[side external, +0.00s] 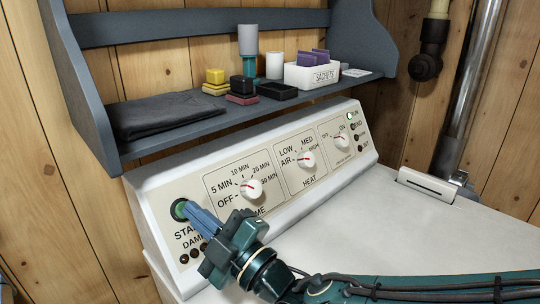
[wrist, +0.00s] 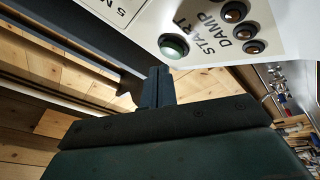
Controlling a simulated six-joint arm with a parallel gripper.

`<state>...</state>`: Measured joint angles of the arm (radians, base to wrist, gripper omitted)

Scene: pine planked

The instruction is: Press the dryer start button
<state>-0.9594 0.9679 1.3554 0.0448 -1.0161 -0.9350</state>
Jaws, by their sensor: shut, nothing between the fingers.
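The round green start button (side external: 180,208) with a dark ring is at the left end of the dryer's sloped control panel (side external: 215,222), above the word START. It also shows in the wrist view (wrist: 173,46). My gripper (side external: 193,210) is shut and empty, its blue-grey fingertips close together at the button's right edge in the side view. In the wrist view the fingertips (wrist: 160,73) lie just beside and below the button, with a small gap in the picture. I cannot tell whether they touch it. My fingers partly cover the START lettering.
Three white knobs, for time (side external: 251,188), heat (side external: 307,159) and off/on (side external: 341,141), sit to the right. The blue-grey shelf (side external: 200,128) above holds dark cloth (side external: 165,115) and a sachet box (side external: 312,75).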

